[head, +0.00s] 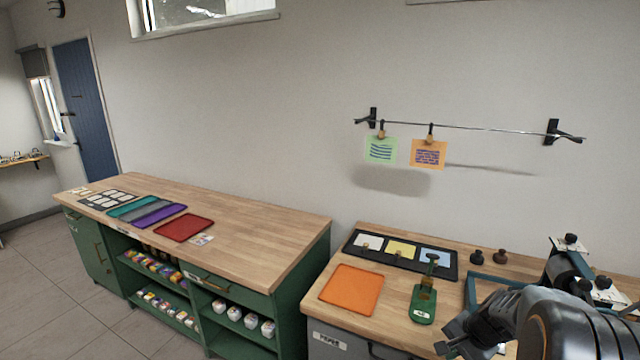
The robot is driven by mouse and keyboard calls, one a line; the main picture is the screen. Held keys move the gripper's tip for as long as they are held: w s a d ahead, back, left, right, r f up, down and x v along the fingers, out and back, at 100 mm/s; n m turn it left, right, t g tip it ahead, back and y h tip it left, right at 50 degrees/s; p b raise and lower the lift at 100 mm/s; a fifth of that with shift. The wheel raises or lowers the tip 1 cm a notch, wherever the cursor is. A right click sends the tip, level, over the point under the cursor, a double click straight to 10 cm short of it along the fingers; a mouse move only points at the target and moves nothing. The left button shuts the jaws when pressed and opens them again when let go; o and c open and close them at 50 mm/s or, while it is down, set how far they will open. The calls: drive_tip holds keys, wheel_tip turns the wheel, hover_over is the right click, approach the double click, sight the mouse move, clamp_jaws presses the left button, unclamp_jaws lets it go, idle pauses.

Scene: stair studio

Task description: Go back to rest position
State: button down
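My gripper (447,340) is at the bottom edge of the head view, right of centre, in front of the right-hand bench (318,312). Its dark fingers are partly cut off by the frame and blend into the wrist, so I cannot tell whether they are apart. No held object shows. My arm comes in from the lower right corner and hides part of that bench.
On the right bench lie an orange mat (352,290), a green tool (423,303), a black tray (400,254) with coloured cards, and a teal frame (471,290). A wall rail (470,128) holds two cards. A green cabinet (262,310) stands left; floor (50,265) is clear.

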drive_tip(key=s+a+r+n+t+h, duration=0.1)
drive_tip(key=s+a+r+n+h, duration=0.2)
drive_tip(key=s+a+r+n, duration=0.7)
drive_tip(key=s+a+n, duration=0.1)
drive_tip(key=s+a, duration=0.1)
drive_tip(key=a, duration=0.1)
drive_tip(key=shift+s+a+r+n, duration=0.25)
drive_tip(key=shift+s+a+n, duration=0.05)
drive_tip(key=shift+s+n, duration=0.1)
